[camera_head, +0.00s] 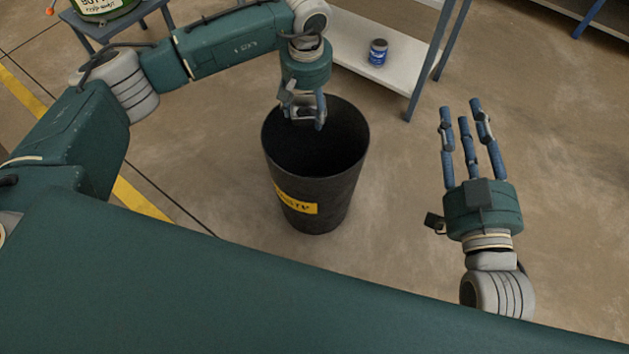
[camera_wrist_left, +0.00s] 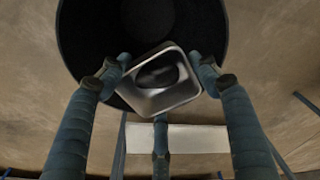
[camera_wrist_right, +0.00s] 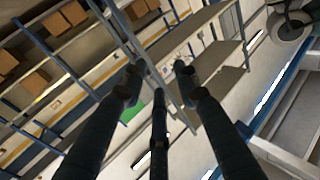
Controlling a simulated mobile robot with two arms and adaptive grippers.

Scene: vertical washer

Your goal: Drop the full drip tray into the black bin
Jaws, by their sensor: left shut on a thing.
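The black bin (camera_head: 318,190) stands on the floor with a yellow label on its side. My left gripper (camera_head: 308,118) is over the mouth of the bin, pointing down. In the left wrist view its fingers are shut on the drip tray (camera_wrist_left: 158,100), a small square metal tray with dark contents. The bin's dark opening (camera_wrist_left: 95,35) shows behind the tray. In the head view the tray is mostly hidden by the fingers. My right gripper (camera_head: 465,125) is open and empty, to the right of the bin, with its fingers spread.
A shelf unit with a white lower board (camera_head: 365,55) stands behind the bin and holds a blue jar (camera_head: 377,52). A small table (camera_head: 110,25) with a green container is at the upper left. The floor right of the bin is clear.

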